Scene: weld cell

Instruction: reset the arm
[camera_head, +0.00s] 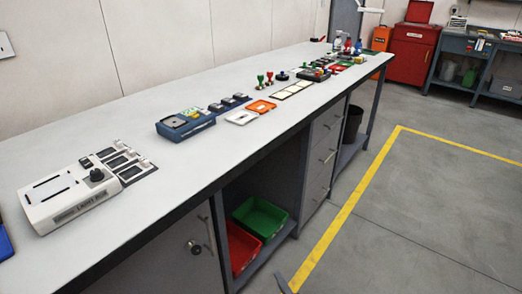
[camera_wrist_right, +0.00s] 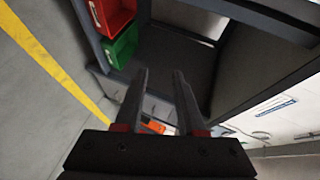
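My right gripper (camera_wrist_right: 161,74) shows in the right wrist view with its two dark fingers apart and nothing held between them. Its fingers point toward the workbench front, near the open shelf. In the head view only a small grey tip, apparently of my right gripper (camera_head: 284,284), shows at the bottom edge, in front of the bench and over the floor. My left gripper is in neither view.
The long workbench (camera_head: 215,165) carries a white device (camera_head: 70,195), a blue device (camera_head: 185,122), an orange tray (camera_head: 262,107) and several small items. Red (camera_head: 243,248) and green (camera_head: 262,217) bins sit on its lower shelf. A red cabinet (camera_head: 410,55) stands behind. Floor right of the bench is clear.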

